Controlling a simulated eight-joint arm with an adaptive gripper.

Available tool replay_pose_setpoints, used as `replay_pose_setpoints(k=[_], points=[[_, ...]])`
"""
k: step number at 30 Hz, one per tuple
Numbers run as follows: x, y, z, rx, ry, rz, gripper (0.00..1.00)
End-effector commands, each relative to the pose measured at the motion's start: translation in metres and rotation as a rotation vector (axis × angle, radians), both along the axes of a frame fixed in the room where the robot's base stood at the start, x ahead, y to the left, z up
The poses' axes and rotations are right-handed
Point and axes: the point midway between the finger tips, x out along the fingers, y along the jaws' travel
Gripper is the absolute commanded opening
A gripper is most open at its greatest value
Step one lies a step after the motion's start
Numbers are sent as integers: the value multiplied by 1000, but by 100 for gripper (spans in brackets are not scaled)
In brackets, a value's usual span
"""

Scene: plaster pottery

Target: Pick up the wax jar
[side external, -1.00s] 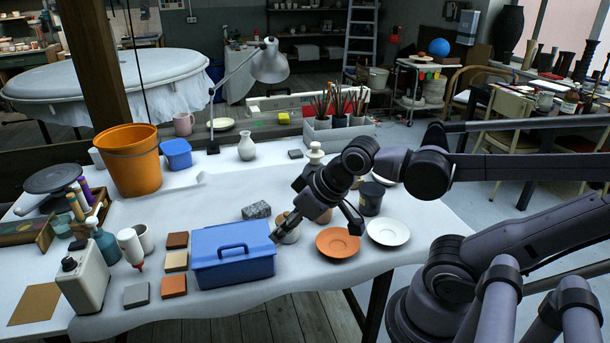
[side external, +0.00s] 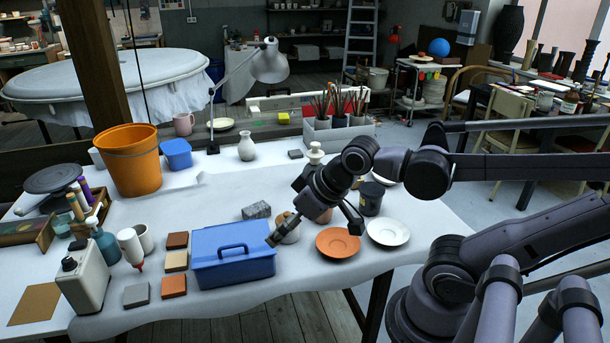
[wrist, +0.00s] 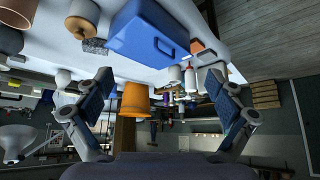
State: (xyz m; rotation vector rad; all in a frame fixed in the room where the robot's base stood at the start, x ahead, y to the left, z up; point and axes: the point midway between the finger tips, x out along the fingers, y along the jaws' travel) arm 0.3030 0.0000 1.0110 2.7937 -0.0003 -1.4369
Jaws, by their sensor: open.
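A small tan jar (side external: 291,237) stands on the white-covered table, just right of the blue toolbox and partly hidden by a finger of my gripper. It also shows at the upper left of the wrist view (wrist: 80,28), with a small knob-like top. A dark jar (side external: 371,199) stands farther right, behind the saucers. No label shows which is the wax jar. My gripper (side external: 314,236) is open, its fingers spread above the table near the tan jar. In the wrist view, the space between the fingertips (wrist: 158,76) is empty of any held thing.
The blue toolbox (side external: 233,268) is close left of my gripper. A grey speckled block (side external: 256,210) lies behind it. An orange saucer (side external: 338,243) and a white saucer (side external: 388,231) lie to the right. The orange bucket (side external: 130,165) is far left.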

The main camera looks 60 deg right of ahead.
Motion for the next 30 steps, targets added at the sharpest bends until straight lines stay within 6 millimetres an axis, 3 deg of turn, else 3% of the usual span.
replay_pose_setpoints(k=[11,20,30], points=[[9,-7,1,26,33,-80,94],[48,-44,-6,116,156,-472,94],[92,-93,-41,173,225,-993,94]])
